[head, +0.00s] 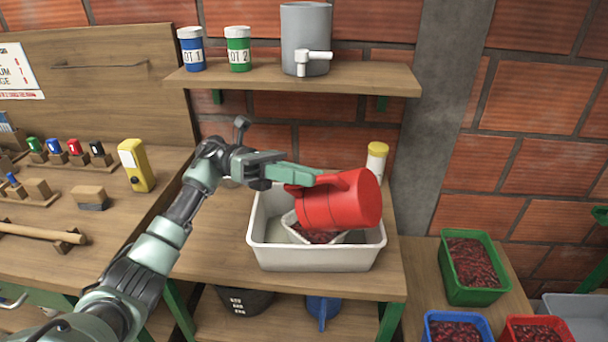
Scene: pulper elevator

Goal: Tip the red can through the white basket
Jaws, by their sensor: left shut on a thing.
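The red can (336,203) is in the head view, tilted on its side above the white tub (318,258) on the bench. My left gripper (305,181) comes in from the left and is shut on the can's upper side, probably at its handle. The white basket (291,228) sits inside the tub, under the can, with dark red bits (318,236) in it. The can hides part of the basket and the can's mouth cannot be made out clearly. My right gripper is not in view.
A shelf (290,77) above holds a grey container with a spigot (306,38) and two lidded jars. A yellow-capped bottle (376,160) stands behind the can. Green (471,268), blue and red crates of red bits stand at the lower right. A yellow device (135,166) is at left.

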